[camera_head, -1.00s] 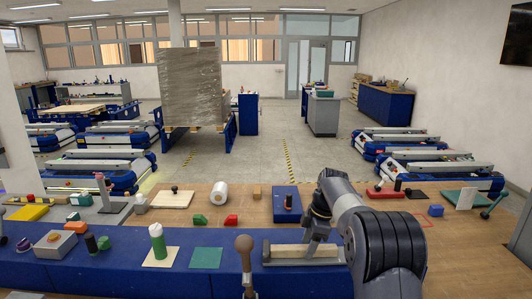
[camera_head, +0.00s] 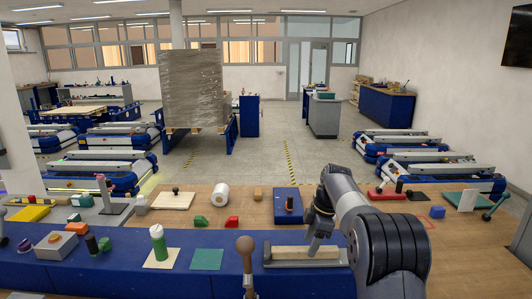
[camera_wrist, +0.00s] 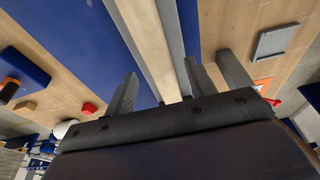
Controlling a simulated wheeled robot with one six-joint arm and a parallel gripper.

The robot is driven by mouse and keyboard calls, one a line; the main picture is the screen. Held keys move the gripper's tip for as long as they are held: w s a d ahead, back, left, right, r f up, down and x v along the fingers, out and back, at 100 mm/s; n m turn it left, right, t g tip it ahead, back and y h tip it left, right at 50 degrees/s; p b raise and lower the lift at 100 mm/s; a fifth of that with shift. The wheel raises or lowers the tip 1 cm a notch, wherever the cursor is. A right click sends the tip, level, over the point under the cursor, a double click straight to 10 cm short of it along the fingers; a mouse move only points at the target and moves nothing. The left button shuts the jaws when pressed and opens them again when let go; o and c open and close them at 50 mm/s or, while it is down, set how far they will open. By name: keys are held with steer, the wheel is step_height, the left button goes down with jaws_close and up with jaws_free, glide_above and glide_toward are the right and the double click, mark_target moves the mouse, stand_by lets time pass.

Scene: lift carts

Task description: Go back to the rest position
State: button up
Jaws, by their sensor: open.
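My gripper (camera_head: 314,250) hangs just above a long pale wooden bar (camera_head: 285,251) near the front of the workbench. The bar lies in a narrow grey holder (camera_head: 278,264) on the blue surface. In the wrist view, my gripper (camera_wrist: 168,85) is open, its dark fingers spread to either side. The wooden bar (camera_wrist: 150,35) runs between them in that view, and nothing is clamped. The gap between the fingertips and the bar is hard to judge.
A brown-knobbed lever (camera_head: 245,262) stands left of the holder. A green bottle (camera_head: 158,243) and a green square (camera_head: 206,259) are farther left.

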steer(key=v, duration=0.8)
steer(key=x, duration=1.1)
steer(key=shift+f, duration=0.15)
steer(key=d, duration=0.1)
steer(key=d+r, duration=0.1)
steer(key=d, duration=0.1)
steer(key=shift+d+r, duration=0.15)
steer(key=shift+r, duration=0.05)
step_height(320, 180, up, 10)
steer(key=s+d+m+p, duration=0.1)
steer(key=s+d+p, duration=0.1)
steer(key=p, duration=0.5)
steer(key=shift+s, duration=0.45)
steer(key=shift+r, duration=0.2)
